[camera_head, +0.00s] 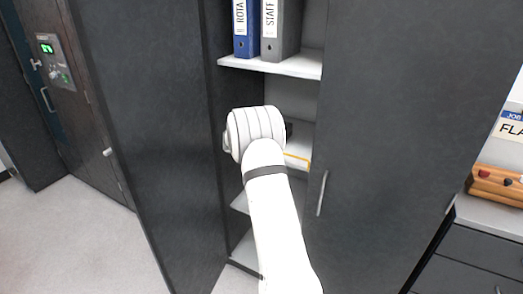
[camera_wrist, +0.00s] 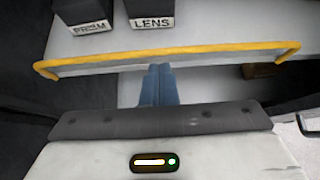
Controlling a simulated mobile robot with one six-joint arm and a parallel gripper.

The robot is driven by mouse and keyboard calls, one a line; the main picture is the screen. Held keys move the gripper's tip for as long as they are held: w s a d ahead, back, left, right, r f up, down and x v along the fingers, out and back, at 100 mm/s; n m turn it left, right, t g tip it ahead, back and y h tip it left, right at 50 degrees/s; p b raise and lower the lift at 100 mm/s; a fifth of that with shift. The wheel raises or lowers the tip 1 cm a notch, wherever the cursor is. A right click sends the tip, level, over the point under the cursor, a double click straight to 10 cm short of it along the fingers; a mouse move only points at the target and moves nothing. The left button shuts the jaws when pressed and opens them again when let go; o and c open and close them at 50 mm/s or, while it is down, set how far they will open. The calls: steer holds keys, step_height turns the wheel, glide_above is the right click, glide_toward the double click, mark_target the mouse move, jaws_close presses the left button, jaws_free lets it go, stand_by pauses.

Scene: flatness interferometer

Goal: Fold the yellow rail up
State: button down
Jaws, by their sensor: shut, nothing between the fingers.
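The yellow rail (camera_wrist: 170,56) runs across the front edge of a white cabinet shelf in the wrist view, with bent ends at left and right. In the head view only a short yellow piece (camera_head: 296,158) shows to the right of my arm; my arm hides the rest. My gripper (camera_wrist: 160,68) has its blue fingers shut and empty. The fingertips lie just below the middle of the rail in the picture; I cannot tell whether they touch it.
Dark boxes labelled PRISM (camera_wrist: 82,14) and LENS (camera_wrist: 150,12) stand on the shelf behind the rail. A brown item (camera_wrist: 260,70) lies lower right. The open left door (camera_head: 140,120) and the right door (camera_head: 400,140) flank the cabinet opening. Binders (camera_head: 280,30) stand on the upper shelf (camera_head: 275,65).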

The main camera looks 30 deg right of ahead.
steer(key=s+a+r, duration=0.4)
steer(key=a+r, duration=0.1)
steer(key=r, duration=0.3)
steer(key=shift+a+r+b, duration=0.3)
steer(key=shift+a+r, duration=0.05)
steer(key=shift+w, duration=0.1)
steer(key=s+a+r+m+g+y, duration=0.1)
steer(key=s+a+r+m, duration=0.1)
steer(key=s+a+m, duration=0.3)
steer(key=s+a+r+m+y, duration=0.1)
steer(key=s+r+m, duration=0.15)
steer(key=s, duration=0.45)
steer(key=s+a+r+m+g+y, duration=0.1)
steer(key=s+a+r+m, duration=0.1)
steer(key=s+a+m, duration=0.3)
steer(key=s+a+f+m+y, duration=0.1)
steer(key=s+a+m, duration=0.3)
steer(key=s, duration=0.4)
steer(key=s+a+f+m+y, duration=0.1)
steer(key=s+a+m+y, duration=0.2)
steer(key=s, duration=0.6)
steer(key=s+a+f+m+g+y, duration=0.1)
steer(key=s+a+m+y, duration=0.1)
steer(key=s+a+m, duration=0.3)
steer(key=s, duration=0.3)
steer(key=shift+s+f, duration=0.3)
steer(key=shift+s, duration=0.05)
